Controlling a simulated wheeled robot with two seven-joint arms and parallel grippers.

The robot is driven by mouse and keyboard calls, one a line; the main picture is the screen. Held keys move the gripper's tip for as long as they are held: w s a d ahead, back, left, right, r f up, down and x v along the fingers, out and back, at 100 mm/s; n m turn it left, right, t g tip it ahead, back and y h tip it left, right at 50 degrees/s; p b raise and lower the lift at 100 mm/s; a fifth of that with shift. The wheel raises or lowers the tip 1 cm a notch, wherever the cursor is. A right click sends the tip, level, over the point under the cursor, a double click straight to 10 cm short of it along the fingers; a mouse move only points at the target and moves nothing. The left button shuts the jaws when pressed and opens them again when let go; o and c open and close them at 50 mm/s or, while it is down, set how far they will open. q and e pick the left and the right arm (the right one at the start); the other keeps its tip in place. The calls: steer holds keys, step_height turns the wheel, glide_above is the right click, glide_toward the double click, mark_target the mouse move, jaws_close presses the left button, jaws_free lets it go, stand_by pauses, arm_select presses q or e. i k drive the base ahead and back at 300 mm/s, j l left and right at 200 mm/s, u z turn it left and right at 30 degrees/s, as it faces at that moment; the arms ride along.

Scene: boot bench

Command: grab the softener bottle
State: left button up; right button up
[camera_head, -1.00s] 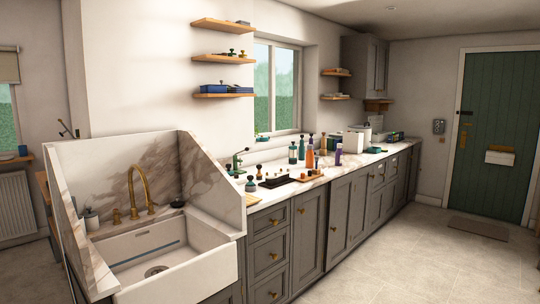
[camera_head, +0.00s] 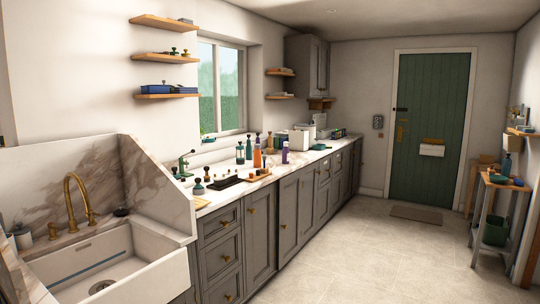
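I cannot tell which bottle is the softener bottle. Several bottles stand on the long counter: an orange one (camera_head: 257,156), a purple one (camera_head: 285,153) to its right and teal ones with dark tops (camera_head: 240,154) to its left. Another teal bottle (camera_head: 506,165) stands on the small trolley at the right. All are some distance away, and labels are too small to read. Neither of my grippers shows in the view.
A white sink (camera_head: 150,262) with a brass tap (camera_head: 76,203) is at the near left. Grey cabinets (camera_head: 259,237) run along under the counter. The tiled floor (camera_head: 355,257) is clear up to the mat (camera_head: 416,213) by the green door (camera_head: 428,130). The trolley (camera_head: 478,218) stands at the right.

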mark_target(285, 152)
steer(key=i+l+z, duration=0.1)
steer(key=i+z, duration=0.25)
steer(key=i, duration=0.55)
steer(key=i+z, duration=0.1)
steer(key=i, duration=2.9)
steer(key=i+l+u, duration=0.15)
steer(key=i, duration=0.6)
steer(key=i+l+u, duration=0.15)
steer(key=i, duration=0.6)
steer(key=i+l+u, duration=0.25)
steer(key=i, duration=0.15)
steer(key=i+l+u, duration=0.1)
steer(key=i+u, duration=0.15)
steer(key=i, duration=0.2)
